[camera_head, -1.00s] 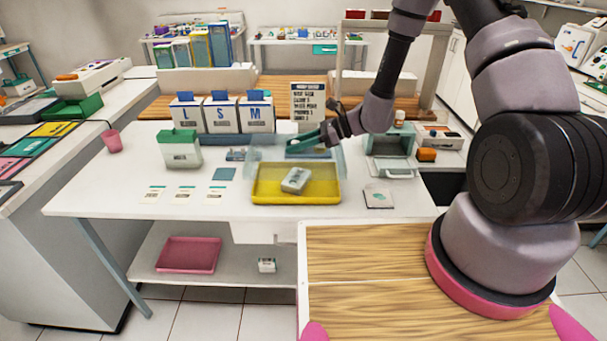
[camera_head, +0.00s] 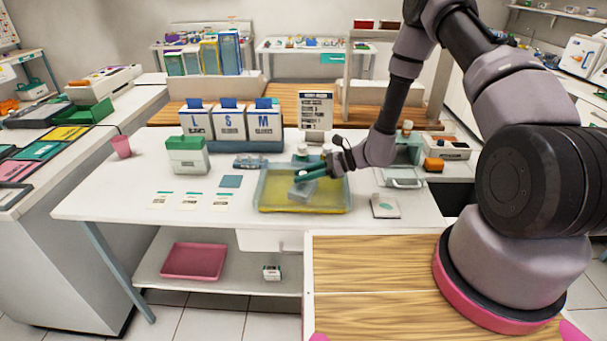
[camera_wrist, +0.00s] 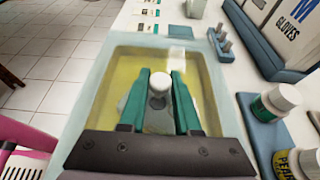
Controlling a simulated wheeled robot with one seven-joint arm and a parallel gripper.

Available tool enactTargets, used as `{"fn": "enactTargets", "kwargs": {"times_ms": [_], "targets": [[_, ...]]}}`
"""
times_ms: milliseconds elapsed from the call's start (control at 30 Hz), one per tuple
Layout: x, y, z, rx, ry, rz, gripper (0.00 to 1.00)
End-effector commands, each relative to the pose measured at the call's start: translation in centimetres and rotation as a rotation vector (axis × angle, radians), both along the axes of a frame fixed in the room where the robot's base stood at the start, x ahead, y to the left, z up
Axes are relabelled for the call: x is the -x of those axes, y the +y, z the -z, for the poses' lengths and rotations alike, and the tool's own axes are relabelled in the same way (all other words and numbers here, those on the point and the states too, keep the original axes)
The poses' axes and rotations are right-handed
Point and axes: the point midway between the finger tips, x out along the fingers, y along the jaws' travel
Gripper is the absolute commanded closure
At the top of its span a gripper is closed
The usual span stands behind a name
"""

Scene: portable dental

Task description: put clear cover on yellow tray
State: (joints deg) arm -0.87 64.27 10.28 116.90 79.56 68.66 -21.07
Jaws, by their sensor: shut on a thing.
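The yellow tray (camera_head: 300,209) sits on the white table, and its yellow shows through the clear cover in the wrist view. The clear cover (camera_head: 262,186) lies over the tray, its pale rim (camera_wrist: 88,100) framing the yellow in the wrist view. I cannot tell whether the rim touches the tray all round. My gripper (camera_head: 305,174) is over the middle of the cover, its teal fingers (camera_wrist: 159,85) shut on the cover's round white knob (camera_wrist: 160,80). A white packet (camera_wrist: 180,57) shows inside the tray, partly hidden by the fingers in the head view.
Glove boxes (camera_head: 231,122) and a sign (camera_head: 315,112) stand behind the tray. White bottles (camera_wrist: 275,100) are close to the cover's side. A green-and-white box (camera_head: 187,155) stands left, and a grey-green open container (camera_head: 408,152) right. Small cards lie at the table's front left.

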Motion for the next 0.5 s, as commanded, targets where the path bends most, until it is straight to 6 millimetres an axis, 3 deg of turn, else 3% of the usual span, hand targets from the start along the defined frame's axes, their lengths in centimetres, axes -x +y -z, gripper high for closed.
{"fn": "enactTargets", "kwargs": {"times_ms": [33,100,500], "targets": [[0.0,-0.01,0.14,0.0,0.001,0.0,0.65],[0.0,-0.01,0.08,0.0,0.0,0.0,0.39],[-0.05,-0.01,-0.49,0.0,-0.002,0.0,0.39]]}}
